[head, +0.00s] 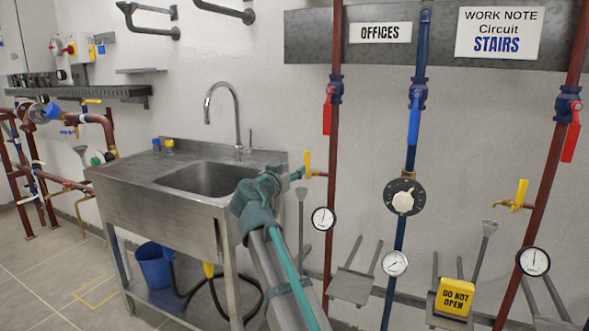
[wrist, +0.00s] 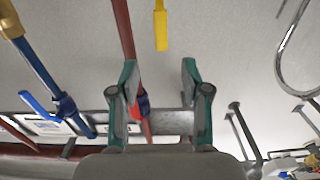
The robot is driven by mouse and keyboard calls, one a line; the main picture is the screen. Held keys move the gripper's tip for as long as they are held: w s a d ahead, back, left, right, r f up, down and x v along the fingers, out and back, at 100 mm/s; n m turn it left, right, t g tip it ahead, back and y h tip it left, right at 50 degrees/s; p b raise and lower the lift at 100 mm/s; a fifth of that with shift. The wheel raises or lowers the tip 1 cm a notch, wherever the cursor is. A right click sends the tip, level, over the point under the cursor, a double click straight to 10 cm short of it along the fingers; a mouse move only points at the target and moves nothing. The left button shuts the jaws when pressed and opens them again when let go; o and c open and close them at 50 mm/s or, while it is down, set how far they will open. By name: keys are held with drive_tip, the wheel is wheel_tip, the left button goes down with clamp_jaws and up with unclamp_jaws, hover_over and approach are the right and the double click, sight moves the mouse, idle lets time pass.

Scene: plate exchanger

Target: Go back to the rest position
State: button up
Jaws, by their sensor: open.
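My gripper (head: 291,181) is in the middle of the head view, at the end of my green and grey arm, in front of the sink's right edge. In the wrist view my gripper (wrist: 160,82) shows two green fingers spread apart with nothing between them. A yellow-handled valve (head: 308,165) is just right of the fingertips in the head view. Its yellow handle (wrist: 161,28) hangs beyond the fingers in the wrist view, apart from them. A red valve handle (wrist: 142,104) shows behind the left finger.
A steel sink (head: 150,200) with a tall tap (head: 225,110) stands left of the gripper. Red and blue vertical pipes (head: 412,130) with gauges line the wall to the right. A yellow "Do not open" sign (head: 455,297) is at lower right. Floor at left is mostly clear.

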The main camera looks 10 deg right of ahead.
idle(0.3)
